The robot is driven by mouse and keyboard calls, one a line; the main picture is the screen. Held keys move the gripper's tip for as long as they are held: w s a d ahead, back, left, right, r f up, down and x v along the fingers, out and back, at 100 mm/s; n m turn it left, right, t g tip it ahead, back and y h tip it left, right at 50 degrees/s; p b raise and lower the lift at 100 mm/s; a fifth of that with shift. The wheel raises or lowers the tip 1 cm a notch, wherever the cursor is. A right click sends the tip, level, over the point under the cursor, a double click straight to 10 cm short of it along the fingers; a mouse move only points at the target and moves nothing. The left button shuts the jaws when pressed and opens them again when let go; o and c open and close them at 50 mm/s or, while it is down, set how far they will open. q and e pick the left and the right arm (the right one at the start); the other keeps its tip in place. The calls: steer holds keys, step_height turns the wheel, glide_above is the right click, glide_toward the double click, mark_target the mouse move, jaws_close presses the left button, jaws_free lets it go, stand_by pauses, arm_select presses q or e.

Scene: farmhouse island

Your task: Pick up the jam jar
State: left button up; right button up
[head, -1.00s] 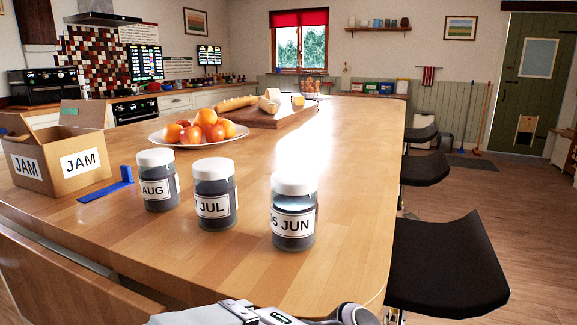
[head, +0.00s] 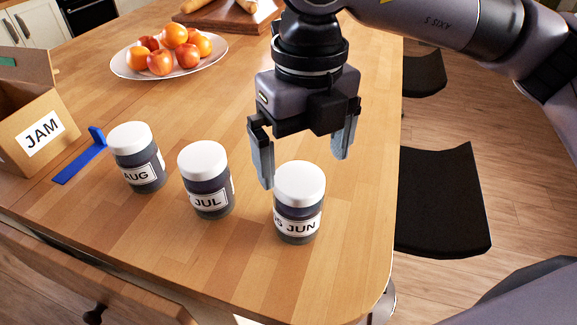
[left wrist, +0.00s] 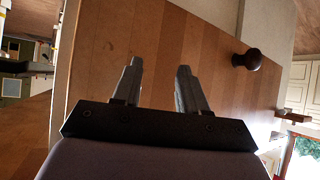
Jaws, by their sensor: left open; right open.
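Three jam jars with white lids and dark contents stand upright in a row on the wooden island top. The AUG jar (head: 137,157) is at left, the JUL jar (head: 206,180) in the middle and the JUN jar (head: 298,203) at right. My right gripper (head: 303,165) points down, open and empty, above and seemingly just behind the JUN jar. Its left finger shows close to that jar's lid; contact cannot be told. My left gripper (left wrist: 157,85) shows only in the left wrist view, open and empty, in front of a wooden panel with a dark knob.
A cardboard box (head: 25,120) labelled JAM stands at left, with a blue L-shaped piece (head: 82,160) beside it. A plate (head: 209,71) of fruit and a board (head: 232,15) with bread are farther back. Dark stools (head: 445,205) line the right edge. A dark knob (left wrist: 247,60) sticks out near my left gripper.

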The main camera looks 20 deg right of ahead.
mark_target(299, 177)
steer(key=shift+w+f, duration=0.1)
steer(key=shift+w, duration=0.3)
steer(key=shift+f, duration=0.2)
steer(key=f, duration=0.1)
steer(key=f+p, duration=0.1)
steer(key=f, duration=0.3)
steer(key=shift+s+a+f, duration=0.2)
steer(key=shift+s+a, duration=0.05)
steer(key=shift+s, duration=0.1)
steer(key=shift+f, duration=0.5)
steer(key=c, duration=1.3)
arm_select(q)
steer(key=shift+w+r, duration=0.35)
steer(key=shift+r, duration=0.45)
arm_select(e)
steer(key=shift+w, duration=0.1)
steer(key=shift+r, duration=0.1)
arm_select(q)
steer(key=shift+f, duration=0.35)
arm_select(e)
step_height(299, 177, up, 20)
steer(key=shift+f, duration=0.1)
